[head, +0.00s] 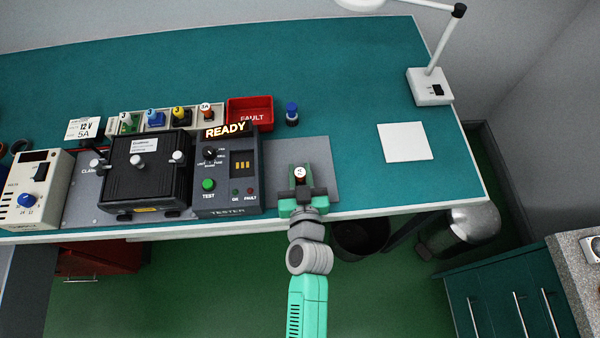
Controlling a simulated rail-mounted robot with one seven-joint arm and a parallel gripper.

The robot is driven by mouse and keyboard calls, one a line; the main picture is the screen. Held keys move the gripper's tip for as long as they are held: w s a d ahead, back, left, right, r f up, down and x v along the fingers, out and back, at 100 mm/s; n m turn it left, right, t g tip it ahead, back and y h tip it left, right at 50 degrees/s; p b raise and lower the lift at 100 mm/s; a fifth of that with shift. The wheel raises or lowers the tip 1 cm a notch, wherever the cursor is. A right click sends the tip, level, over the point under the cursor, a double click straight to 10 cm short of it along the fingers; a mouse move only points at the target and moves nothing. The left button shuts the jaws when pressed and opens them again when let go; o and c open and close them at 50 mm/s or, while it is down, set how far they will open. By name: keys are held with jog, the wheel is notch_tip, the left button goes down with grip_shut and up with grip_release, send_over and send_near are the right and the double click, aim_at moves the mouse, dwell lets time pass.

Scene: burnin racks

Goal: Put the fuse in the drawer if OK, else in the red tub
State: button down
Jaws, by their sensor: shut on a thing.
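My gripper (300,184) is over the grey mat in front of the tester, to its right. The dark tester (228,180) shows "READY" in lit letters and has a green TEST button (208,185). Its OK and FAULT lamps are too small to read surely. The red tub (250,113), marked FAULT, stands behind the tester and looks empty. A red drawer unit (100,262) is under the bench at left, and teal drawers (515,305) are at lower right.
A rack (218,112) of several coloured fuses stands behind a black clamp box (147,172). A blue-topped piece (291,112) stands right of the tub. A card (83,128) reads "12 V 5A". A power supply (32,190) is at left. A white pad (404,141) lies at right.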

aim_at(300, 173)
jog(key=shift+r, duration=0.1)
notch_tip(300, 173, up, 3)
jog(key=shift+p, duration=1.05)
jog(key=shift+s+r, duration=0.2)
jog(key=shift+r, duration=0.1)
jog(key=s+d+r, duration=0.1)
jog(key=s, duration=1.4)
jog(key=shift+s+d+b, duration=0.3)
jog(key=shift+d+b, duration=0.05)
jog(key=shift+b, duration=0.05)
jog(key=shift+w+a, duration=0.1)
